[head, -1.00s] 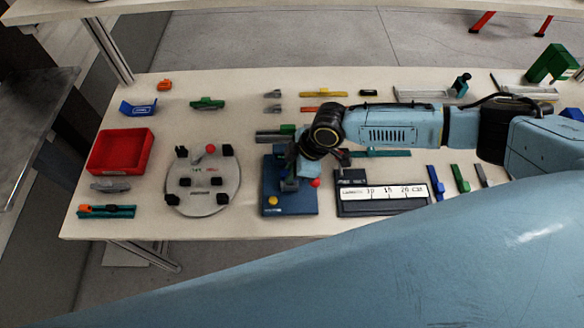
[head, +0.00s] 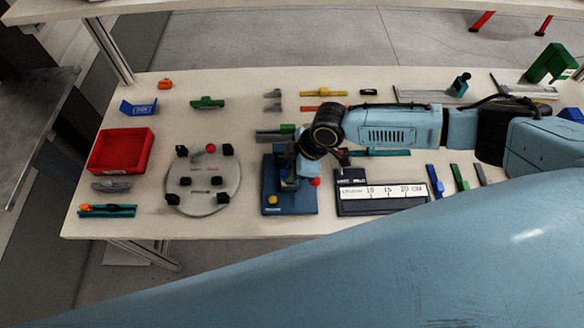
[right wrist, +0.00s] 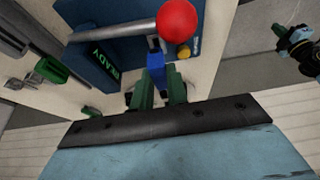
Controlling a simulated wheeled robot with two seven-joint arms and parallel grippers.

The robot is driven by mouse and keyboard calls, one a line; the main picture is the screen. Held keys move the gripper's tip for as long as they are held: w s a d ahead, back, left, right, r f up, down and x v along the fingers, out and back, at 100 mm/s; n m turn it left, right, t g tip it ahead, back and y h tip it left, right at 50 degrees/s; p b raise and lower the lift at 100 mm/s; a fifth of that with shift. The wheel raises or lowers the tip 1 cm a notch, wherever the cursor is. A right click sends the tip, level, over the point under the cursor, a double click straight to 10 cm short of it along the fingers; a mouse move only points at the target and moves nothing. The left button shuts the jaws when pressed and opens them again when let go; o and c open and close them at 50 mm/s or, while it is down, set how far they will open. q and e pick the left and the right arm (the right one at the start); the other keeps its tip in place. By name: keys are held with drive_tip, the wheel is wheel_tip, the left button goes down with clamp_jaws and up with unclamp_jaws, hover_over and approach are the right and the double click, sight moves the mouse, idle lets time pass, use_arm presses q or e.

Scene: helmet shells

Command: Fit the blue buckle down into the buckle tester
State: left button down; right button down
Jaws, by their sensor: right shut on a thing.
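The buckle tester (head: 300,206) is a dark blue block with a red ball knob and a yellow button, at the middle of the table's front. My right gripper (head: 290,182) is over it, pointing down. In the right wrist view the fingers (right wrist: 160,88) are shut on the blue buckle (right wrist: 156,66), which shows as a small blue piece between them at the tester's READY panel (right wrist: 100,58). The red knob (right wrist: 178,20) is just beside it. The buckle's lower end is hidden, so I cannot tell how deep it sits. My left gripper is out of view.
A round grey fixture (head: 203,193) with black blocks stands left of the tester. A red bin (head: 122,142) is at the far left. Small coloured parts lie around, with bare table between.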

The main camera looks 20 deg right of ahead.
idle(0.3)
drive_tip(key=shift+f+b, duration=0.9)
drive_tip(key=shift+f, duration=0.7)
drive_tip(key=c, duration=1.3)
unclamp_jaws()
drive_tip(key=shift+r, duration=0.1)
drive_tip(key=v, duration=1.3)
drive_tip(key=shift+r+p, duration=0.15)
drive_tip(key=shift+p, duration=0.15)
drive_tip(key=shift+s, duration=0.15)
